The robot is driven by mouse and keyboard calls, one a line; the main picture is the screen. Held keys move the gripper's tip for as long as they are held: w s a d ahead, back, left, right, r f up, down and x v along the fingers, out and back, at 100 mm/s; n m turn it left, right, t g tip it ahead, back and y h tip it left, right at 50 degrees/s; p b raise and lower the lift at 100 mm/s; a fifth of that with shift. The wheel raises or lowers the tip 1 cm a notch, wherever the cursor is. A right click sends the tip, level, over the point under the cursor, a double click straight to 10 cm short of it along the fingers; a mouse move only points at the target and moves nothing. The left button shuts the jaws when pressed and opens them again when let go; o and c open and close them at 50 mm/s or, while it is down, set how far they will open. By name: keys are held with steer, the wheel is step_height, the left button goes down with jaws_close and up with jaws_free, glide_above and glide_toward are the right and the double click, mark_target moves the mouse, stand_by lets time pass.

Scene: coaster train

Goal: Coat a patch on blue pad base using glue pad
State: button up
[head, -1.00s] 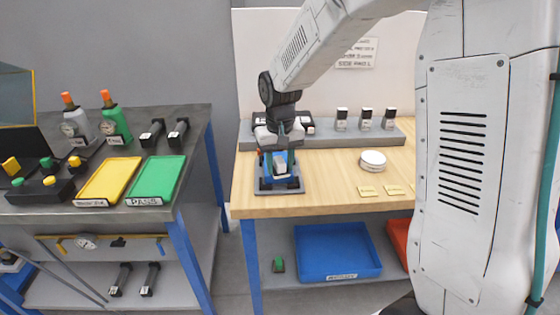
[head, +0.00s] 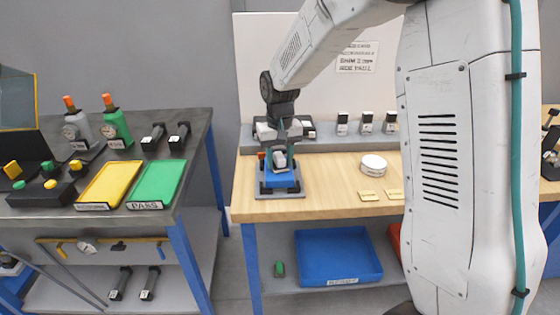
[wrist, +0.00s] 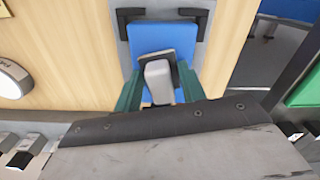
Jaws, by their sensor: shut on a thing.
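The blue pad base (head: 283,181) sits in a grey fixture (head: 284,194) near the front left edge of the wooden bench. In the wrist view the blue face (wrist: 165,37) lies between black corner brackets. My gripper (head: 280,150) is over the base, its teal fingers (wrist: 158,92) shut on the glue pad (wrist: 157,80), a pale block with a thin dark-edged plate at its far end. The pad also shows in the head view (head: 280,161). It is over the blue face; whether it touches cannot be told. My gripper hides part of the base.
A round white-topped tin (head: 373,164) and yellow notes stand to the right on the bench. Several small dark-and-white stamps (head: 366,121) line the back ledge. A dark table at left holds yellow (head: 108,183) and green (head: 157,182) trays. The bench between fixture and tin is clear.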

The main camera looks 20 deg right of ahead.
mark_target(278, 152)
steer(key=shift+w+d+f, duration=0.1)
steer(key=shift+w+d, duration=0.15)
steer(key=shift+w, duration=0.5)
steer(key=shift+w+d, duration=0.2)
steer(key=shift+w, duration=0.5)
steer(key=shift+w+r, duration=0.2)
steer(key=shift+w, duration=0.1)
steer(key=shift+c, duration=0.6)
steer(key=shift+s+a, duration=0.25)
steer(key=shift+s, duration=0.7)
steer(key=shift+s+a, duration=0.25)
steer(key=shift+s, duration=0.7)
steer(key=shift+s+a, duration=0.2)
steer(key=shift+s, duration=0.45)
steer(key=shift+s+a, duration=0.25)
steer(key=shift+s, duration=0.35)
steer(key=shift+s+a, duration=0.2)
steer(key=shift+s, duration=0.45)
steer(key=shift+a+f, duration=0.1)
steer(key=shift+f, duration=0.05)
steer(key=shift+w+d+f, duration=0.1)
steer(key=shift+w+d, duration=0.1)
steer(key=shift+w, duration=0.45)
steer(key=shift+w+d, duration=0.2)
steer(key=shift+w, duration=0.45)
steer(key=shift+w+d+f, duration=0.1)
steer(key=shift+w+d, duration=0.1)
steer(key=shift+w, duration=0.45)
